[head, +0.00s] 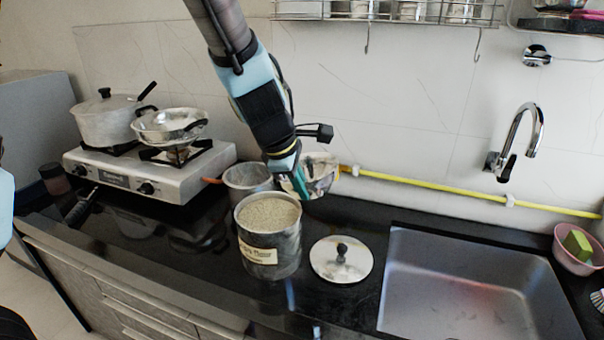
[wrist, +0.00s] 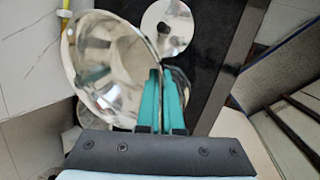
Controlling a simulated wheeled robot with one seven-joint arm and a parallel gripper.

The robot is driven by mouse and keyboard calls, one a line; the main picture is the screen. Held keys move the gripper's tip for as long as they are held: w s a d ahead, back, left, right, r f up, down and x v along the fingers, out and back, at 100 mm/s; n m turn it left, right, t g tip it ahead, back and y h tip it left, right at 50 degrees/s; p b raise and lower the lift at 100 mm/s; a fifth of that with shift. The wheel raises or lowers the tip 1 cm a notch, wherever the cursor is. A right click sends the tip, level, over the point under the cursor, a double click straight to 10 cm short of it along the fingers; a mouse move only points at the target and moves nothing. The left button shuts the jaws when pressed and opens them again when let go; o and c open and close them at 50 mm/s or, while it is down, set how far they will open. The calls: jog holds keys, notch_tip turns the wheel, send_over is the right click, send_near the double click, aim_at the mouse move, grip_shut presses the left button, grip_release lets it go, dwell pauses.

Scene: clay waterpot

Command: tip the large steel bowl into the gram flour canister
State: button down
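The large steel bowl (head: 322,170) is in my gripper (head: 298,183), behind and a little right of the canister in the head view. The teal fingers (wrist: 162,102) are shut on the bowl's rim in the wrist view. The bowl (wrist: 100,60) looks tilted there, and its visible inside is shiny with no contents that I can make out. The gram flour canister (head: 270,250) stands upright and open on the counter, with grainy beige flour near its top. Its label is partly readable.
The canister's lid (head: 342,260) lies on the black counter right of the canister. A grey pot (head: 247,178) stands behind it. The stove (head: 150,170) with two pans is left, the sink (head: 470,290) right. A yellow pipe (head: 450,185) runs along the wall.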

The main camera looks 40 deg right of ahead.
dwell(0.4)
jog(key=shift+s+d+r+t+y, duration=0.15)
jog(key=shift+r+t+y, duration=0.15)
jog(key=shift+r, duration=0.45)
jog(key=shift+r+t+y, duration=0.3)
jog(key=shift+r+t, duration=0.1)
jog(key=shift+r, duration=1.4)
jog(key=shift+w, duration=0.2)
